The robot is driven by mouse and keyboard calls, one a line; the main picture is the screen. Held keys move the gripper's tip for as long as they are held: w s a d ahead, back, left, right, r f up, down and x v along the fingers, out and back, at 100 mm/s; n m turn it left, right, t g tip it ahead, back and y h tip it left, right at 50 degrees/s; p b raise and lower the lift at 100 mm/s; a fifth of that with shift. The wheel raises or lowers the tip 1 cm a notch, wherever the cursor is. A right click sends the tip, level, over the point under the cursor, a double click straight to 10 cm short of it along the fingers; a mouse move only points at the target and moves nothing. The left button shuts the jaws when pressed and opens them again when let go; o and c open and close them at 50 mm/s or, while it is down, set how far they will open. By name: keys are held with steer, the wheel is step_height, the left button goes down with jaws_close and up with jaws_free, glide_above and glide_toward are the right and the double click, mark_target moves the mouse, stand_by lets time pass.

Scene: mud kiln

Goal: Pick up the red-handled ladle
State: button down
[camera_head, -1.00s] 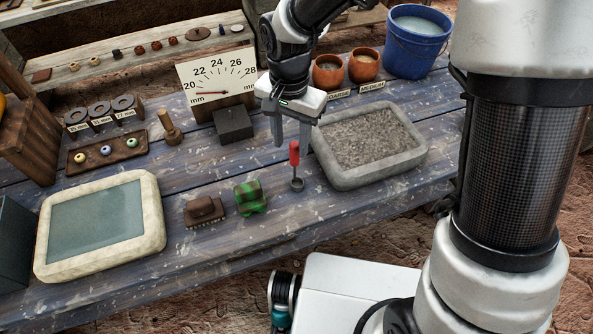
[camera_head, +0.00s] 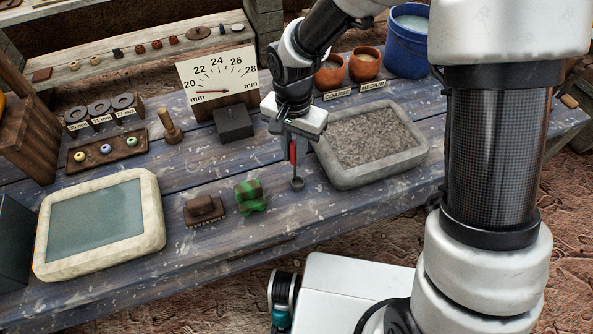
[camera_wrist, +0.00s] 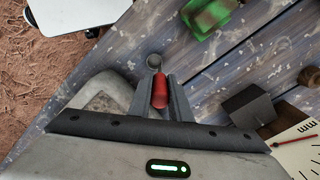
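The red-handled ladle (camera_head: 297,183) stands upright at the left of the stone-rimmed tray, with its small round grey bowl at the bottom. Its red handle is partly hidden by my fingers in the head view. In the wrist view the red handle (camera_wrist: 160,91) lies between the two grey fingers, and the bowl (camera_wrist: 154,61) shows beyond the tips. My gripper (camera_head: 291,152) points down over the ladle. It also shows in the wrist view (camera_wrist: 160,98), its fingers close together along both sides of the handle. I cannot tell whether the bowl touches the table.
A stone-rimmed tray of grit (camera_head: 419,150) is close on the right. A green block (camera_head: 250,196) and a brown brush (camera_head: 204,210) lie to the left. A dark block (camera_head: 233,124) and a gauge board (camera_head: 217,75) stand behind. The table in front is clear.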

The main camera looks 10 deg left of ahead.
step_height(320, 180, up, 10)
steer(key=shift+r+p, duration=0.1)
steer(key=shift+p, duration=0.4)
steer(key=c, duration=2.3)
jaws_free()
jaws_close()
